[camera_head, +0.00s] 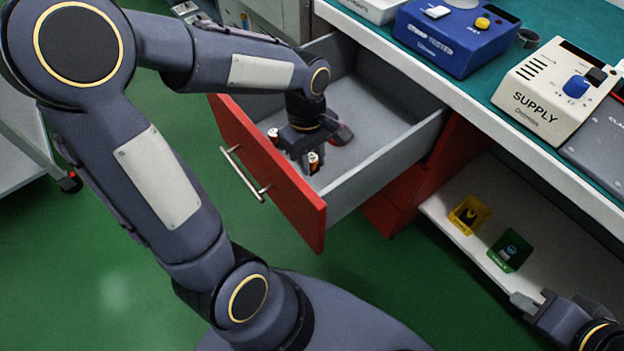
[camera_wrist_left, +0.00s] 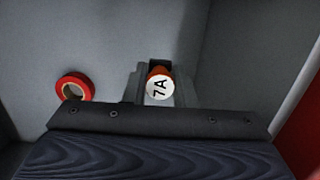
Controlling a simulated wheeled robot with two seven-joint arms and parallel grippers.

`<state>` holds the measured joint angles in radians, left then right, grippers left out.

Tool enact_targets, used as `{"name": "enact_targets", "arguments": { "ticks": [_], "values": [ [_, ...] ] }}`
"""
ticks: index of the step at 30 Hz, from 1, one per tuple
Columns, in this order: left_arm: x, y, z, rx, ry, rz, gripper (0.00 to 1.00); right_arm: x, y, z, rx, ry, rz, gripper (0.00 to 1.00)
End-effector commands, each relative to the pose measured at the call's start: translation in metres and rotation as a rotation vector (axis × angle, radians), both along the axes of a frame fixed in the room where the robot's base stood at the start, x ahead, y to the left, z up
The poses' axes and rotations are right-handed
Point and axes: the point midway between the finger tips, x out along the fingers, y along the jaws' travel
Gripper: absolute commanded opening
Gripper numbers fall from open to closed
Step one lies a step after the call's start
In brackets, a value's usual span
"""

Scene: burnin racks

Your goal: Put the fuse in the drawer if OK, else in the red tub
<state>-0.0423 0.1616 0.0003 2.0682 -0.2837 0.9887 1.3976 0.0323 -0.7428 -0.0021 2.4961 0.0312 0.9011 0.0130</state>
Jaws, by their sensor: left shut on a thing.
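My left gripper (camera_head: 308,166) reaches down into the open drawer (camera_head: 388,155), which has a red front. It is shut on the fuse (camera_head: 314,159), a small orange piece with a white end. In the left wrist view the fuse (camera_wrist_left: 160,86) shows "7A" on its white end, between the fingers (camera_wrist_left: 160,95). A second small white-and-orange piece (camera_head: 273,134) shows beside the gripper, near the drawer front. My right gripper (camera_head: 535,299) is at the lower right, with its fingers apart and nothing seen between them. I see no red tub for certain.
A red ring-shaped roll (camera_wrist_left: 75,87) lies on the drawer floor beside the fuse. A blue tester (camera_head: 455,40) and a cream supply box (camera_head: 550,90) stand on the bench. A yellow bin (camera_head: 468,215) and a green bin (camera_head: 509,251) sit on the low shelf.

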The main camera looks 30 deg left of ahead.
Motion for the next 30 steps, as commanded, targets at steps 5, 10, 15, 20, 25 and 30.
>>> {"name": "enact_targets", "arguments": {
  "ticks": [5,10,15,20,25,30],
  "values": [
    [0.0,0.0,-0.021,0.0,0.002,0.0,0.0,0.0,0.0,-0.008,0.0,0.0,0.0,0.0],
    [0.0,0.0,-0.05,0.001,0.003,-0.002,0.0,0.0,0.0,-0.018,0.0,0.0,0.0,0.0],
    [0.0,0.0,-0.057,0.0,-0.001,-0.002,0.0,0.0,0.0,-0.02,0.0,0.001,0.0,0.0],
    [0.0,0.0,-0.057,0.0,-0.002,-0.002,0.0,0.0,0.0,-0.019,0.0,0.001,0.0,0.0],
    [0.0,0.0,-0.061,0.0,-0.002,-0.002,0.0,0.0,0.0,-0.023,0.0,0.0,0.0,0.0],
    [0.0,0.0,-0.06,0.0,-0.002,-0.002,0.44,0.0,0.0,-0.022,0.0,0.0,0.0,0.0]
  ]
}}
